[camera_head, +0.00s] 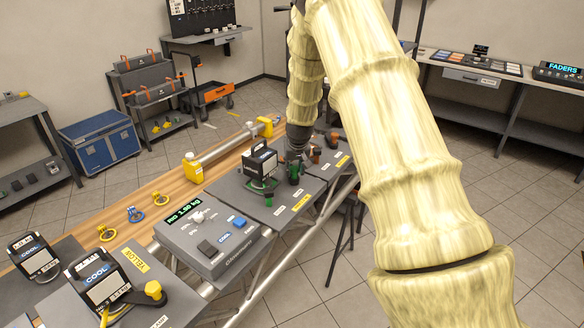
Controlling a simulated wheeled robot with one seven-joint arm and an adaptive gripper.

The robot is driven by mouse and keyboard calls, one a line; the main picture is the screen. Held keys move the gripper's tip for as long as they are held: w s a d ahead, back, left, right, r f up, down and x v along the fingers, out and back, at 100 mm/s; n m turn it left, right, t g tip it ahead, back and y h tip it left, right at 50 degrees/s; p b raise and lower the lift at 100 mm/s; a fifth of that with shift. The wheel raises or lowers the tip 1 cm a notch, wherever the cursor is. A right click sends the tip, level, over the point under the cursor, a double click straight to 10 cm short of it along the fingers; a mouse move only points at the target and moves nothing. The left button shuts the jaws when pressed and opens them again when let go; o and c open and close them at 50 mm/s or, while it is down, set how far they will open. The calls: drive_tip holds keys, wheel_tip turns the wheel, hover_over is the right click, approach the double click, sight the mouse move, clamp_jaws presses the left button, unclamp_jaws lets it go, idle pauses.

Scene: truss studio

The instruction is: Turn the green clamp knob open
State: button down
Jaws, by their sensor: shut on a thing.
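The green clamp (264,184) sits on a dark grey panel, under a black lamp (259,163) labelled COOL. My gripper (294,172) comes down from above just right of the lamp. It is small and dark in this view, and its fingertips are hard to make out. It appears shut on the green clamp knob (296,192), which it partly hides. The angle of the knob cannot be told.
A grey scale box (213,232) with a lit display stands in front on the left. More COOL lamps (100,281) and a yellow knob (153,289) are nearer. An orange clamp (333,139) is just behind my gripper. A pipe (226,146) with yellow ends lies at the back.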

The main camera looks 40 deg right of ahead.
drive_tip(key=shift+w+d+r, duration=0.1)
drive_tip(key=shift+w+r, duration=0.1)
drive_tip(key=shift+r, duration=0.05)
drive_tip(key=c, duration=1.3)
unclamp_jaws()
drive_tip(key=o, duration=0.3)
drive_tip(key=shift+f, duration=0.2)
drive_tip(key=shift+s, duration=0.1)
drive_tip(key=v, duration=1.2)
